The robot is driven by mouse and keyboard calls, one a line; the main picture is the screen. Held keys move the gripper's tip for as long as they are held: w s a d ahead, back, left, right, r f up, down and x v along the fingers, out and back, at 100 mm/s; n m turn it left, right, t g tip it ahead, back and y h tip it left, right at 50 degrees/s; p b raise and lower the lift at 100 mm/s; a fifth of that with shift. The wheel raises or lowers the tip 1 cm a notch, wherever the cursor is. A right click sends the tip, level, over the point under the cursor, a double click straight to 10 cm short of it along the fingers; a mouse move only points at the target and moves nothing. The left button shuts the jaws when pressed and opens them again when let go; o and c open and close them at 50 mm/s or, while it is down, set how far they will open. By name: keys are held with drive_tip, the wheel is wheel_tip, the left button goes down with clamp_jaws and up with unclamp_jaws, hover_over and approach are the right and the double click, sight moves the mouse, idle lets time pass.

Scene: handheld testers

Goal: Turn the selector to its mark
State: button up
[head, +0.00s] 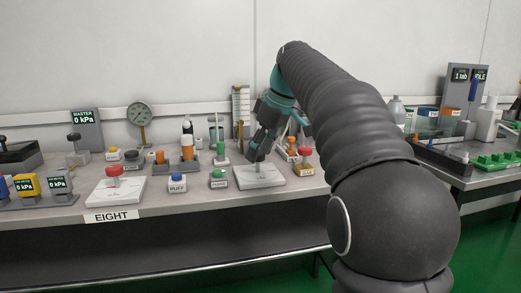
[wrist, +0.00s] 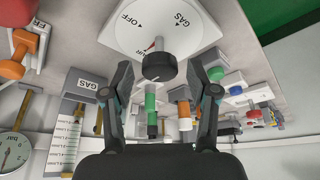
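The selector is a white plate (wrist: 175,20) marked OFF and GAS, with a third label partly hidden by its dark round knob (wrist: 158,67). A red pointer (wrist: 152,45) shows beside the knob, by the partly hidden label. In the head view the selector's white base (head: 262,182) sits at the bench front, right of centre, its knob mostly hidden by my gripper (head: 257,157). In the wrist view my gripper (wrist: 160,72) is open, with one finger on each side of the knob and visible gaps between. Whether the fingertips are level with the knob is hard to tell.
A red button on a white box (head: 115,188), a blue PUFF button (head: 177,183) and a green button (head: 218,179) stand left of the selector. An orange-topped device (head: 303,160) stands close on its right. A gauge (head: 139,115) and meters are farther left.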

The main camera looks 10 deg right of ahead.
drive_tip(key=c, duration=0.9)
drive_tip(key=shift+o, duration=0.2)
drive_tip(key=shift+r+m, duration=0.1)
drive_tip(key=shift+m, duration=0.3)
drive_tip(key=m+p, duration=0.1)
drive_tip(key=m+h+p, duration=0.1)
drive_tip(key=m, duration=0.1)
drive_tip(key=shift+s+a+m+t, duration=0.1)
drive_tip(key=shift+a+m+t, duration=0.1)
drive_tip(key=shift+m+t, duration=0.15)
drive_tip(key=m+h+p, duration=0.1)
drive_tip(key=m, duration=0.1)
drive_tip(key=m+h+p, duration=0.1)
drive_tip(key=m, duration=0.1)
drive_tip(key=shift+a+m+t+p, duration=0.15)
drive_tip(key=shift+m+t+p, duration=0.1)
drive_tip(key=shift+p, duration=0.1)
drive_tip(key=m+h+p, duration=0.2)
drive_tip(key=m, duration=0.2)
drive_tip(key=shift+a, duration=0.2)
drive_tip(key=m+g+h+p, duration=0.1)
drive_tip(key=m+p, duration=0.1)
drive_tip(key=m, duration=0.2)
drive_tip(key=shift+m, duration=0.3)
drive_tip(key=shift+p, duration=0.3)
